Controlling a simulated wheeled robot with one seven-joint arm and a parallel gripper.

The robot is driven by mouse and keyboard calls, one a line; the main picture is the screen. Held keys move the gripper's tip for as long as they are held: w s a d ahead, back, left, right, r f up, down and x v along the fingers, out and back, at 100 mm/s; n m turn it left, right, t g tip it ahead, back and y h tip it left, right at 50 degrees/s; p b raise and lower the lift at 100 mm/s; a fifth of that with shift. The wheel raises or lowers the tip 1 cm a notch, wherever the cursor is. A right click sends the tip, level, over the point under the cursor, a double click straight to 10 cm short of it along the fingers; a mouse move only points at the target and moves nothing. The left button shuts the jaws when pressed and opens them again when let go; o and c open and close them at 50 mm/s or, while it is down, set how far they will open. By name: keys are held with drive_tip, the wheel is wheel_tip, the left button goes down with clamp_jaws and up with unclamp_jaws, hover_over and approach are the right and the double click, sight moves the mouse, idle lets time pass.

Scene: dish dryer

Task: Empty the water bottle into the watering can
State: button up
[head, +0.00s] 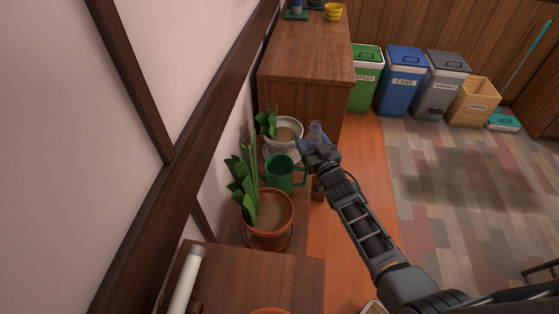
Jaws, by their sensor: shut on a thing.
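A clear water bottle (316,129) shows in the head view just above and partly behind my gripper (312,147). My gripper is shut on it, and the bottle looks roughly upright. My wrist hides its lower part, and I cannot see how much water is in it. A green watering can (279,175) stands on the low shelf between two potted plants, to the lower left of my gripper. Its handle is on its right side, close to my gripper. I cannot make out its spout.
A terracotta plant pot (270,215) stands in front of the can and a white plant pot (284,133) behind it. A wooden cabinet (306,50) rises beyond. A wooden surface with a white roll (186,280) is nearest. Several bins (404,80) stand far right; open floor lies right.

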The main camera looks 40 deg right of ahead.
sight(317, 135)
wheel_tip(317, 135, up, 5)
drive_tip(key=p, duration=0.4)
idle(0.4)
